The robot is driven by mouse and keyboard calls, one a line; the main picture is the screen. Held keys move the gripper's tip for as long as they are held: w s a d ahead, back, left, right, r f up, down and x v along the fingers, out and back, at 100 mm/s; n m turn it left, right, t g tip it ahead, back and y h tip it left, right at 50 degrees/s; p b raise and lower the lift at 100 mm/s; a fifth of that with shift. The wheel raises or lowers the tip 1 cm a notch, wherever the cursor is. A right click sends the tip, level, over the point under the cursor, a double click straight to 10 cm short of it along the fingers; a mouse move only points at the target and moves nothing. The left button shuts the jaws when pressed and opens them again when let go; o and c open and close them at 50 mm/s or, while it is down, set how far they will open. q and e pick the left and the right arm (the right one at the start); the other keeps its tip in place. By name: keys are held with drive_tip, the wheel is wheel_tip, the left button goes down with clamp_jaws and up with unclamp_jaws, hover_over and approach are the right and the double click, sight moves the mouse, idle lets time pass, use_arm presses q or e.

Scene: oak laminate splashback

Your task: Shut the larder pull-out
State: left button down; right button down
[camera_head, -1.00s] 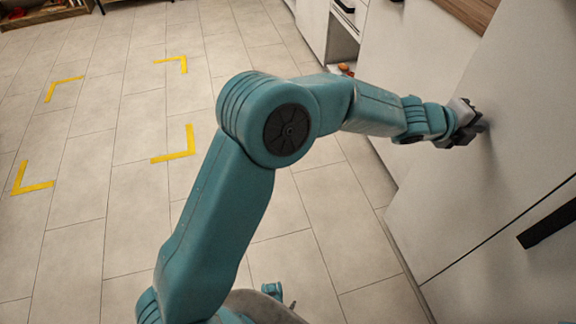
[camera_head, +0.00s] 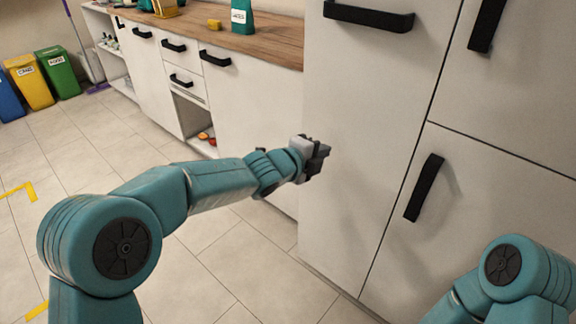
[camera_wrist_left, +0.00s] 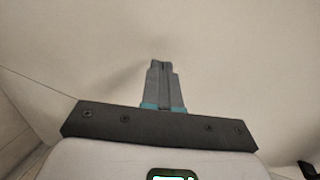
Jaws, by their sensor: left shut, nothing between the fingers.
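The larder pull-out (camera_head: 365,110) looks like the tall white front right of the worktop, with a black horizontal bar handle (camera_head: 369,15) near the top of the head view. It looks about flush with the front to its right; I cannot tell if a small gap is left. My left gripper (camera_head: 325,152) is shut and empty, at the left part of this front, below the handle. In the left wrist view the closed fingers (camera_wrist_left: 165,85) point at a plain white surface (camera_wrist_left: 235,70), very close or touching. My right gripper is out of view; only part of that arm shows.
Tall doors with black upright handles (camera_head: 424,188) stand to the right. Coloured bins (camera_head: 30,82) stand far left. The tiled floor is open.

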use_arm(q)
drive_tip(key=v, duration=0.9)
drive_tip(key=s+a+f+n+g+y, duration=0.1)
drive_tip(key=s+a+f+n+g, duration=0.15)
drive_tip(key=f, duration=0.65)
drive_tip(key=s+a+f+n+g+y, duration=0.1)
drive_tip(key=s+a+f+n, duration=0.2)
drive_tip(key=f, duration=0.7)
drive_tip(key=s+a+f+n+g+y, duration=0.1)
drive_tip(key=s+a+f+n+g, duration=0.15)
drive_tip(key=f, duration=0.65)
drive_tip(key=s+f+n+g+y, duration=0.1)
drive_tip(key=s+f+n+g, duration=0.1)
drive_tip(key=s+f+n, duration=0.6)
drive_tip(key=s+f+n+g, duration=0.2)
drive_tip(key=s+f+n, duration=0.2)
drive_tip(key=s, duration=0.8)
drive_tip(key=s+r+n+p, duration=0.2)
drive_tip(key=r+n+p, duration=0.1)
drive_tip(key=r+p, duration=1)
drive_tip(key=s+a+r+n+g+p, duration=0.1)
drive_tip(key=r+n+p, duration=0.3)
drive_tip(key=r+p, duration=1)
drive_tip(key=shift+s+r+y+p, duration=0.3)
drive_tip(key=shift+s+r+p, duration=0.05)
drive_tip(key=shift+p, duration=0.25)
drive_tip(key=shift+a, duration=0.1)
